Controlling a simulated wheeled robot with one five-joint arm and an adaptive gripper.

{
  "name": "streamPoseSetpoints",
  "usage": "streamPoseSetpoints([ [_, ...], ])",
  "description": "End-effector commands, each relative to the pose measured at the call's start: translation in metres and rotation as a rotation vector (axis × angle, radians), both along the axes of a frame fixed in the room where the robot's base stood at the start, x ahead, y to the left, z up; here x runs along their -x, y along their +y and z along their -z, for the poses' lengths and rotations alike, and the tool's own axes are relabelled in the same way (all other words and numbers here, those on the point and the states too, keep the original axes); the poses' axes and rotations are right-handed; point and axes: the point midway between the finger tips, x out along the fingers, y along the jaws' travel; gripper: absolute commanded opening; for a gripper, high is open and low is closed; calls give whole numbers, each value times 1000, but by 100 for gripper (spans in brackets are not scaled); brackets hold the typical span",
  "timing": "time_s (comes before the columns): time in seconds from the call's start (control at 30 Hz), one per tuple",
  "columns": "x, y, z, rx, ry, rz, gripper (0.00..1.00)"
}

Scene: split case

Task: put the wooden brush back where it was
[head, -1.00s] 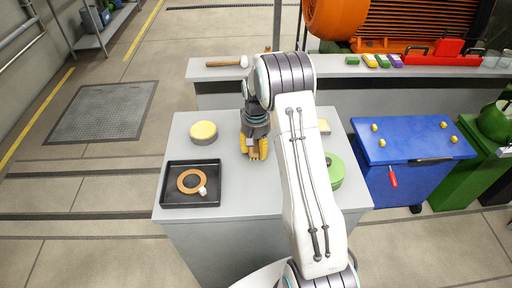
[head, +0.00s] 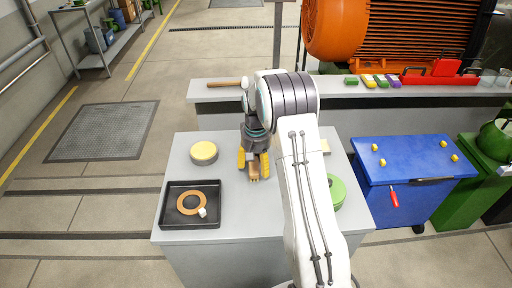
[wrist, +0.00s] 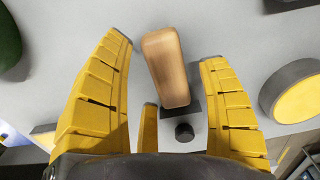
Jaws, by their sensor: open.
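The wooden brush (head: 254,172) lies on the grey table (head: 235,220), near its middle, right of the black tray. In the wrist view its smooth light-brown wooden body (wrist: 167,67) shows between my fingers, slightly tilted, with a dark part beneath its lower end. My gripper (head: 253,163) has yellow fingers and is open above the brush, with one finger on each side. In the wrist view there are gaps between the brush and both side fingers (wrist: 166,50). A small dark knob (wrist: 184,132) sits just past the brush's end.
A black tray (head: 168,222) holds an orange ring (head: 181,203) and a small white piece. A yellow-topped round thing (head: 204,152) stands left of my gripper. Green discs (head: 337,192) lie right, partly behind my arm. A hammer (head: 226,84) lies on the back bench.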

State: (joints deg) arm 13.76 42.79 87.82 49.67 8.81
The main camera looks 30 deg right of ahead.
Motion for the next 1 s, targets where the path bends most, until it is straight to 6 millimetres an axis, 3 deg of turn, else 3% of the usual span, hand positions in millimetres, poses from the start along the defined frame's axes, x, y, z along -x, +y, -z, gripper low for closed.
streamPoseSetpoints([
  [0.4,-1,1,-68,1,-5,0,69],
  [0.7,1,3,-95,1,-5,-4,69],
  [0.87,16,14,-114,6,-26,-31,69],
  [1.0,43,32,-137,14,-60,-75,69],
])
